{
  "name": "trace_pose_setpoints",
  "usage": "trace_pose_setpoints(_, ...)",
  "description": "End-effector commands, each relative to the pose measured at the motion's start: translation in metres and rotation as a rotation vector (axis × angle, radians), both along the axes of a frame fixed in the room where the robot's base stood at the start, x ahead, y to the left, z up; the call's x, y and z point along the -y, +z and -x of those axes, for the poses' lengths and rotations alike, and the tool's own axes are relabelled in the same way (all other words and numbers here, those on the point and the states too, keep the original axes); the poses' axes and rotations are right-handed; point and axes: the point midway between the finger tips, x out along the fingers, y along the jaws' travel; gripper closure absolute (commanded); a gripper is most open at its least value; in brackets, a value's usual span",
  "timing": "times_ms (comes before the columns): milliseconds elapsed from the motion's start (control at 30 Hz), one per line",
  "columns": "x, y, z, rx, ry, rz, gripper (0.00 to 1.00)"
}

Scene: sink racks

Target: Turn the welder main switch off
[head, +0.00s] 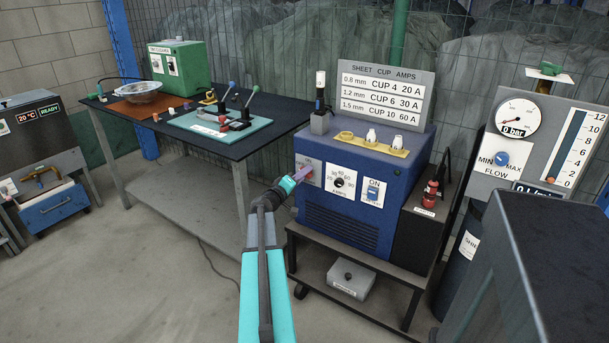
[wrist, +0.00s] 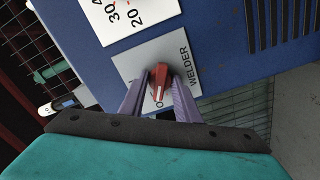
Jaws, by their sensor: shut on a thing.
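The welder (head: 345,215) is a blue box on a low cart in the head view. Its main switch is a red rotary knob (wrist: 160,80) on a grey plate (wrist: 135,67) lettered WELDER. The knob has a pale pointer mark; part of the plate's other lettering is hidden by my fingers, so its setting is not clear. My gripper (wrist: 159,92) is shut on the knob, one purple finger on each side. In the head view my gripper (head: 304,172) reaches the left end of the welder's front and covers part of the plate.
Beside the plate are a white dial (head: 340,182) with numbers and a blue switch (head: 373,193) under the word ON. Cups sit in a yellow holder (head: 395,152) on top. A gas gauge panel (head: 545,135) stands right, a dark workbench (head: 262,135) left.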

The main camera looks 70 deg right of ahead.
Motion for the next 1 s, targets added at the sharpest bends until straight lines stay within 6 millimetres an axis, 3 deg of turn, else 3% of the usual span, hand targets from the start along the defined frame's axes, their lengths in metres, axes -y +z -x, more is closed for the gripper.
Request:
trace_pose_setpoints(767, -0.0002, 0.0006, -0.0001, -0.469, 0.0, -0.124, 0.97)
trace_pose_setpoints(800, -0.0003, -0.0006, -0.0001, -0.476, 0.0, -0.126, 0.67)
trace_pose_setpoints(1000, -0.0003, -0.0007, -0.0001, -0.472, 0.0, -0.125, 0.66)
